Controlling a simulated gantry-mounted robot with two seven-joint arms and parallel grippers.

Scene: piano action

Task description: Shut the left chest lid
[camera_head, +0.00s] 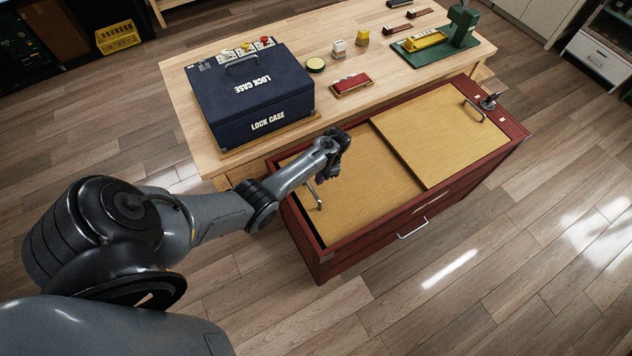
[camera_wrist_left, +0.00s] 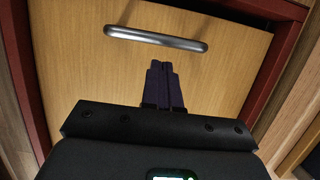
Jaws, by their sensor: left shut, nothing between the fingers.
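The red chest (camera_head: 422,218) stands on the floor against the wooden table. Its left lid (camera_head: 378,180) is a light wood panel lying nearly flat in the red frame, with a bar handle (camera_head: 316,197) near its left end. A narrow dark gap shows along the lid's front left edge. My left gripper (camera_head: 338,145) is over the left lid, shut and empty. In the left wrist view its fingertips (camera_wrist_left: 161,66) point at the lid (camera_wrist_left: 75,70), just short of the metal handle (camera_wrist_left: 156,39). I cannot tell whether they touch the lid. My right gripper is not in view.
The right lid (camera_head: 445,130) lies beside the left one, with its own handle (camera_head: 473,111). A dark blue lock case (camera_head: 250,95) stands on the table (camera_head: 330,45) near my left forearm. The wooden floor in front of the chest is clear.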

